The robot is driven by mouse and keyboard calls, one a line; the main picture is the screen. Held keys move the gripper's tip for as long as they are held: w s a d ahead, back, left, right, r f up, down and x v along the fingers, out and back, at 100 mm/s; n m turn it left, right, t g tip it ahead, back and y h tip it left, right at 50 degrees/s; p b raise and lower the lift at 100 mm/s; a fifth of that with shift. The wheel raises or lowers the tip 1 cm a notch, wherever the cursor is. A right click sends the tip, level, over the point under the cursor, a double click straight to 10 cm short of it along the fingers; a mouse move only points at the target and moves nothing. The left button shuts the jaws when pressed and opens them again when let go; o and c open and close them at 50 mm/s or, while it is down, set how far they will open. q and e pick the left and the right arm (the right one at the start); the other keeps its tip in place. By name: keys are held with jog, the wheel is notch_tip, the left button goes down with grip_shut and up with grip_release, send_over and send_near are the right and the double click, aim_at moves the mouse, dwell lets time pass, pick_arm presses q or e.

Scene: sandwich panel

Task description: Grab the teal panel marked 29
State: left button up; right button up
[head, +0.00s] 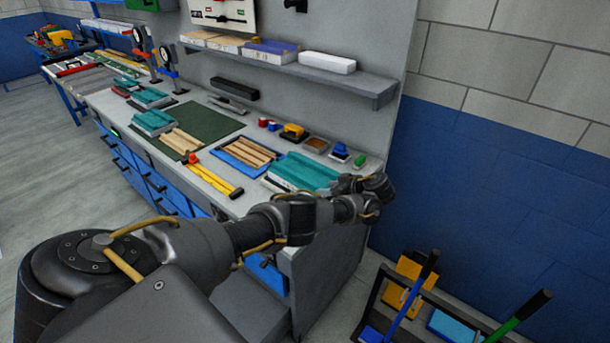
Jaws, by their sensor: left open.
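A large teal panel with a pale edge (303,171) lies near the right end of the grey workbench. Smaller teal panels (152,121) and (150,97) lie further left along the bench. No number 29 is readable on any of them at this size. My left arm reaches across the front of the bench from the lower left. My left gripper (372,187) is at the bench's right end, just right of the large teal panel, and is open. It appears empty, and its fingers are small and dark. I cannot tell its height above the bench. My right gripper is not in view.
A blue tray with wooden strips (246,153) and a yellow level (212,180) lie left of the large panel. Small coloured items (294,131) stand behind it. A shelf (375,86) overhangs the bench. A bin with tools (402,300) stands on the floor at right.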

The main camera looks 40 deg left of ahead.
pick_arm(q)
jog(key=shift+n+y, duration=0.3)
jog(key=shift+n, duration=0.6)
jog(key=a+r, duration=0.1)
jog(key=w+a+r, duration=0.1)
jog(key=r, duration=0.1)
jog(key=shift+a+r, duration=0.25)
jog(key=shift+a, duration=0.05)
send_near(298, 175)
jog(key=x, duration=0.3)
jog(key=shift+w+f, duration=0.1)
jog(key=shift+w, duration=0.25)
jog(key=shift+s+x, duration=0.2)
jog(key=shift+x, duration=1.1)
jog(key=shift+s+x, duration=0.2)
jog(key=shift+x, duration=1.1)
jog(key=shift+d, duration=0.1)
jog(key=shift+c, duration=0.4)
grip_shut()
